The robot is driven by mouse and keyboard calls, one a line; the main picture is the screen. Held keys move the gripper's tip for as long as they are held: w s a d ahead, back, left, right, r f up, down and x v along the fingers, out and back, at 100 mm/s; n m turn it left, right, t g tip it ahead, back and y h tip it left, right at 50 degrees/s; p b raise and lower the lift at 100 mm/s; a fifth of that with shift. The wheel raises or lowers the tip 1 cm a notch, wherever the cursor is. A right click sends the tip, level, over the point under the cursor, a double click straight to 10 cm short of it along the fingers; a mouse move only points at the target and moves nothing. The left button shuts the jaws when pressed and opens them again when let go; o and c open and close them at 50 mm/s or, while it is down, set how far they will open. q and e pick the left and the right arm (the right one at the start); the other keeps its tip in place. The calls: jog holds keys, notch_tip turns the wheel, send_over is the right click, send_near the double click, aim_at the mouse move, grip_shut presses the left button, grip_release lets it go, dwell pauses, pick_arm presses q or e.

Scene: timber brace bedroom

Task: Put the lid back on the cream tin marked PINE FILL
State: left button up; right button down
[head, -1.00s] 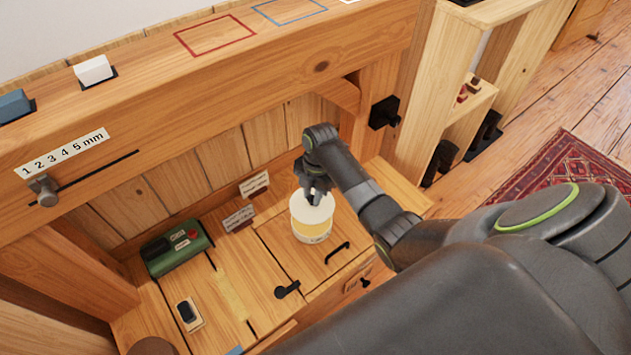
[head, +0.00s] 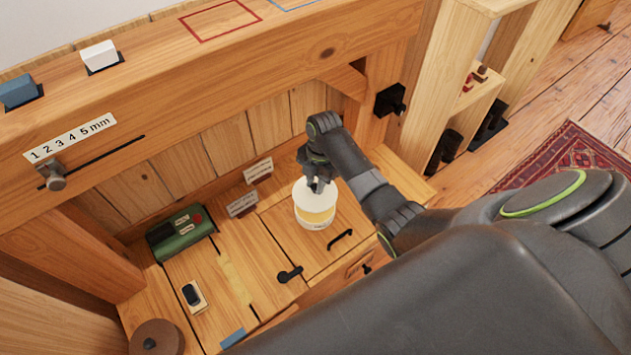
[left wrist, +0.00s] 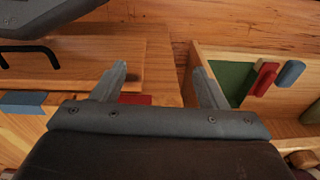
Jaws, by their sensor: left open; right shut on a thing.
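The cream tin (head: 318,226) stands on the wooden bench top in the head view, with a small label on its front that is too small to read. A pale round lid (head: 304,202) is over its top, and a yellowish band shows between the lid and the tin's front. I cannot tell whether the lid touches the rim. My right gripper (head: 317,187) is above the tin, shut on the lid's top, and its fingers hide the grip. My left gripper (left wrist: 158,85) is open and empty in the left wrist view.
A green box (head: 180,236) and two small label cards (head: 258,171) stand behind on the bench. A black handle (head: 341,239) is close to the tin. A brown round object (head: 157,338) is front left. A compartment (left wrist: 268,112) with coloured blocks shows in the left wrist view.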

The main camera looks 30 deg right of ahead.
aim_at(315, 196)
jog(key=shift+f+b, duration=0.4)
jog(key=shift+b, duration=0.1)
jog(key=shift+f+b, duration=0.6)
jog(key=shift+b, duration=0.15)
jog(key=shift+f, duration=0.2)
jog(key=shift+f+b, duration=0.35)
jog(key=shift+b, duration=0.3)
jog(key=shift+f+b, duration=0.75)
jog(key=shift+b, duration=0.1)
pick_arm(q)
jog(key=w+d+r+t+h, duration=0.1)
jog(key=w+d+r, duration=0.1)
jog(key=r, duration=0.6)
jog(key=shift+d+t+b, duration=0.3)
jog(key=shift+d+b, duration=0.05)
jog(key=shift+d, duration=0.2)
pick_arm(e)
jog(key=shift+f, duration=0.9)
pick_arm(q)
jog(key=shift+r+p, duration=0.8)
jog(key=shift+r, duration=0.05)
pick_arm(e)
jog(key=shift+r, duration=0.1)
pick_arm(q)
jog(key=shift+r, duration=0.25)
pick_arm(e)
jog(key=shift+f, duration=0.2)
